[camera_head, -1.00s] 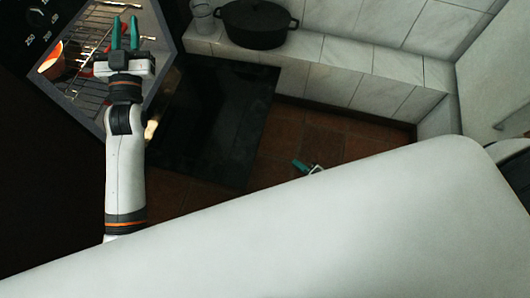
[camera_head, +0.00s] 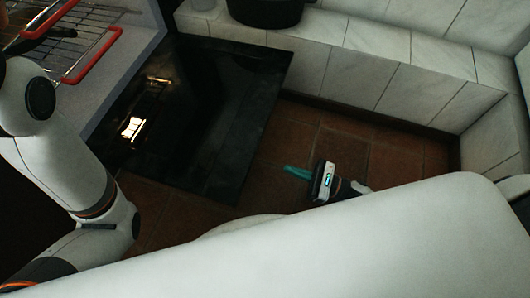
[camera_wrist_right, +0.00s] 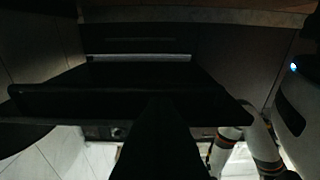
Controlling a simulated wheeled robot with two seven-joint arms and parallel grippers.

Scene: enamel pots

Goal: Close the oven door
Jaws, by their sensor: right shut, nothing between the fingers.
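The oven door (camera_head: 215,110) is a dark glossy panel, folded open out of the oven (camera_head: 135,75) at the upper left. Two bright reflections show on it. My right gripper (camera_head: 290,171), with teal fingers, is shut and empty over the brown floor, to the right of the door's edge and apart from it in the head view. In the right wrist view the shut fingers (camera_wrist_right: 160,105) are a dark shape in front of a wide dark panel (camera_wrist_right: 75,103), likely the door. My left arm is at the left; its gripper is not in view.
A black pot (camera_head: 265,10) stands on the white tiled ledge (camera_head: 330,35) along the back. Brown tiled floor (camera_head: 400,155) is bare right of the door.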

